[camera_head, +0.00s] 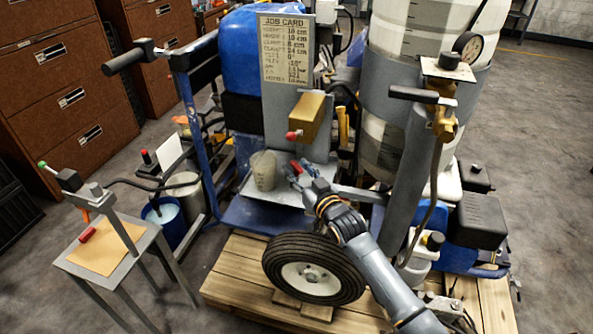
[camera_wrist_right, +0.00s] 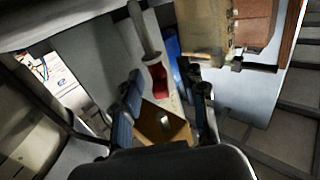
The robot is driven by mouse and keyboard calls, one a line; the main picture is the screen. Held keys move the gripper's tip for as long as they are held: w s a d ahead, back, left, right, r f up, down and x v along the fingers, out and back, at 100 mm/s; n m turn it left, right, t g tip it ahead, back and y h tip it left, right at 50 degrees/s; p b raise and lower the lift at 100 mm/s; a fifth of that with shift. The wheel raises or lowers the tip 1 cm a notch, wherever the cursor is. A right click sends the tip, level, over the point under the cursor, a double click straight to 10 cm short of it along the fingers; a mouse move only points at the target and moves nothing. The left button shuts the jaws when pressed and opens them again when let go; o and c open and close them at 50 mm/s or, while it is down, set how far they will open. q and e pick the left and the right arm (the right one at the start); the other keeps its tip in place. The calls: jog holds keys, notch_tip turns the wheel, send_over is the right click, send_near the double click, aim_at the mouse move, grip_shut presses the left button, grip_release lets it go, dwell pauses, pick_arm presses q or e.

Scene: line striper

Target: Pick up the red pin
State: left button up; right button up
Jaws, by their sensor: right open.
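A red piece (camera_head: 296,166), which looks like the red pin, sits on the grey shelf (camera_head: 284,194) of the machine, right by my right gripper (camera_head: 303,173). In the right wrist view a red piece (camera_wrist_right: 157,80) with a grey rod lies ahead of the space between the fingertips of my right gripper (camera_wrist_right: 165,92). The blue-grey fingers are spread apart and do not close on it. Whether either finger touches it, I cannot tell. My left gripper is not in view.
A grey cup (camera_head: 263,170) stands left of my right gripper. A brass-coloured box (camera_head: 306,117) with a red knob (camera_head: 293,135) hangs just above. A tyre (camera_head: 314,270) lies below my forearm. Another red object (camera_head: 88,235) lies on the small side table (camera_head: 105,252).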

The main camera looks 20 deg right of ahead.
jog(key=shift+w+a, duration=0.1)
jog(key=shift+w, duration=0.45)
grip_shut()
